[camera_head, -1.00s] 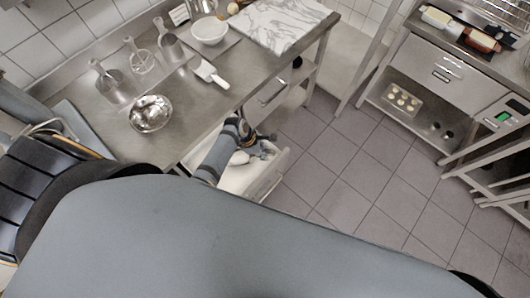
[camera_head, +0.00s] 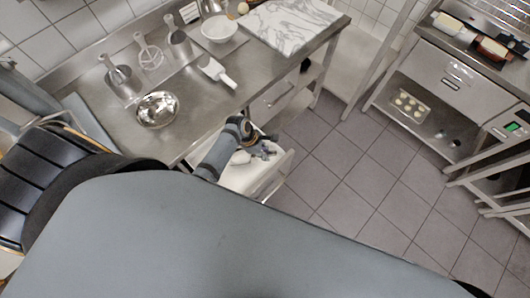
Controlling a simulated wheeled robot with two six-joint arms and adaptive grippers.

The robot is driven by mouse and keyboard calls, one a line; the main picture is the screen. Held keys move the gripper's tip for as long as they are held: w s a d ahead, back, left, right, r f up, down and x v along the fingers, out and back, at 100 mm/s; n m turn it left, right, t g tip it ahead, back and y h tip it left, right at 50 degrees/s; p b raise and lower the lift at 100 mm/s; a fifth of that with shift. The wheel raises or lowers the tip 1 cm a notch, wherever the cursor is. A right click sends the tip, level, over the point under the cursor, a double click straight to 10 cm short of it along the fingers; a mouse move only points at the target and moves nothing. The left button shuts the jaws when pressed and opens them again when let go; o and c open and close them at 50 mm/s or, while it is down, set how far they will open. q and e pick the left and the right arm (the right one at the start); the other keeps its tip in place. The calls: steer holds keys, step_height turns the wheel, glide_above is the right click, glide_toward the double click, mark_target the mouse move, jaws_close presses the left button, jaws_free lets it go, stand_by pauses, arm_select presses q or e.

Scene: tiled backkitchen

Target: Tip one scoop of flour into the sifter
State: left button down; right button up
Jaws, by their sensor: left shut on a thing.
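My left gripper (camera_head: 264,150) reaches down over an open pale drawer or bin (camera_head: 272,182) under the counter's front edge. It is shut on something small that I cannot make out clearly. A white rounded thing (camera_head: 240,157) shows beside its fingers; I cannot tell whether it is held. A scoop (camera_head: 217,73) with a white handle lies on the steel counter. Handled metal vessels (camera_head: 118,77) and (camera_head: 178,42) stand at the back; I cannot tell which is the sifter. No flour is clearly seen. My right gripper is out of view.
A shiny metal bowl (camera_head: 157,109) sits near the counter's front left. A white bowl (camera_head: 219,28) and a marble slab (camera_head: 290,24) are at the back. A steel bench (camera_head: 452,75) with a low shelf stands at right. The tiled floor (camera_head: 350,185) between is clear.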

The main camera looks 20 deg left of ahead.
arm_select(q)
steer(key=shift+r, duration=3.5)
steer(key=shift+r, duration=0.1)
step_height(320, 180, up, 12)
steer(key=g+y, duration=0.1)
steer(key=y, duration=0.2)
steer(key=shift+w+d, duration=0.1)
steer(key=shift+d, duration=0.05)
step_height(320, 180, down, 12)
steer(key=t+h, duration=0.1)
steer(key=h, duration=0.2)
